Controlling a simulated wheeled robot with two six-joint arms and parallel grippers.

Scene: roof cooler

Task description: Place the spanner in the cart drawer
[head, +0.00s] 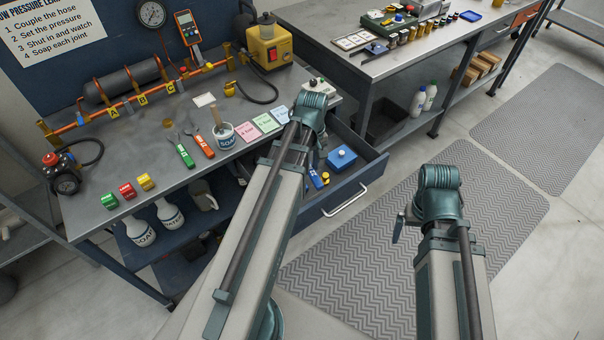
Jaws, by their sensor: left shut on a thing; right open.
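The cart drawer (368,182) is pulled open under the right end of the grey bench. My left gripper (319,167) points down over the drawer's left part, mostly hidden behind my own forearm. It is shut on a blue-handled tool (315,179), which appears to be the spanner; only a small part shows, and I cannot tell whether it touches the drawer floor. A green-handled tool (184,155) and an orange-handled tool (204,147) lie on the bench. My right gripper (398,232) is open and empty above the floor mat.
A blue box (342,158) and a small yellow item (326,178) are in the drawer. A soap pot (224,135) with a brush and coloured cards (247,133) are on the bench behind it. A second bench (400,55) stands behind. The mat area (370,260) is clear.

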